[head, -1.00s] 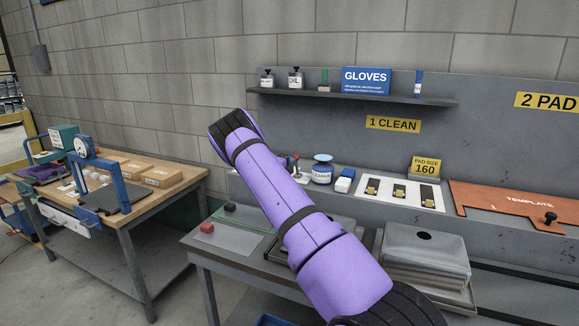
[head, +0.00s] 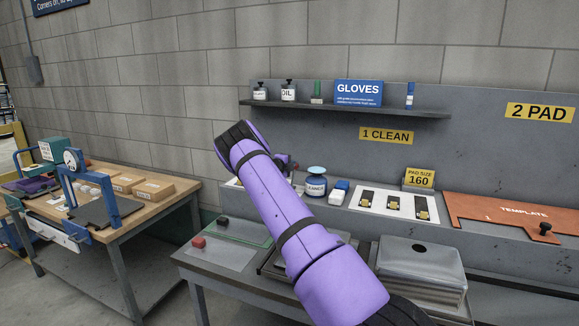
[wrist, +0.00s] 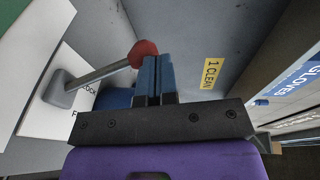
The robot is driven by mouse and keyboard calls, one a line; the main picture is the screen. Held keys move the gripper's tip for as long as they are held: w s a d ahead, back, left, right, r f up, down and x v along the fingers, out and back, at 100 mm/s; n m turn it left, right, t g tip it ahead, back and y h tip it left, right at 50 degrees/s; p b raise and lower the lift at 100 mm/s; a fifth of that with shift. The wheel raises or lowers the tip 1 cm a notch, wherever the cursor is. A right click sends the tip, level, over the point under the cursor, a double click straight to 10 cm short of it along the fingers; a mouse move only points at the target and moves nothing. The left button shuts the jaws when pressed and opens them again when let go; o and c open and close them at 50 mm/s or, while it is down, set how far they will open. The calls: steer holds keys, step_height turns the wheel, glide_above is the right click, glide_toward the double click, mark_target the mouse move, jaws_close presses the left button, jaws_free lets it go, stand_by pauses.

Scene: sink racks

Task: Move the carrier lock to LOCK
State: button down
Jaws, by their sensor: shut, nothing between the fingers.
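The carrier lock is a lever with a grey shaft (wrist: 96,75) and a red ball knob (wrist: 143,51), rising from a grey pivot on a white plate (wrist: 45,112) in the wrist view. Part of the word LOCK shows on the plate beside the pivot. My gripper (wrist: 157,62) has blue fingers closed together and empty. Its fingertips are right beside the knob, on the knob's right; I cannot tell whether they touch. In the head view my purple arm hides most of the lever and gripper.
A grey back panel carries a yellow 1 CLEAN sign (head: 386,135) and a shelf (head: 350,110) with bottles and a gloves box. A white-and-blue jar (head: 316,181) stands right of my arm. A wooden workbench (head: 150,203) stands at the left.

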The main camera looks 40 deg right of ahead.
steer(key=shift+d+r, duration=0.1)
steer(key=shift+d, duration=0.1)
stand_by(0.5)
steer(key=s+a+r, duration=0.1)
steer(key=a+r, duration=0.7)
steer(key=a, duration=0.3)
steer(key=shift+s+a, duration=0.2)
steer(key=shift+s, duration=0.1)
